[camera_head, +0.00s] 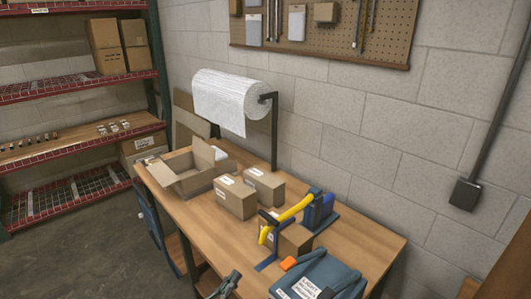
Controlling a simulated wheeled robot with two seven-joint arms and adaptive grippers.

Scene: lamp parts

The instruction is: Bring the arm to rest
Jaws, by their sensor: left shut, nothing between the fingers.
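My left gripper (233,276) shows at the bottom edge of the head view, in front of the near edge of the wooden workbench (221,233). It is shut and holds nothing. It is apart from the boxes and tools on the bench. Most of the arm behind it is out of the picture. My right gripper is not in view.
On the bench stand an open carton (187,183), closed boxes (235,197), a blue and yellow tool (289,216) and a blue labelled item (316,277). A paper roll (232,98) hangs behind. Red-edged shelves (80,92) stand left; floor (95,240) is clear.

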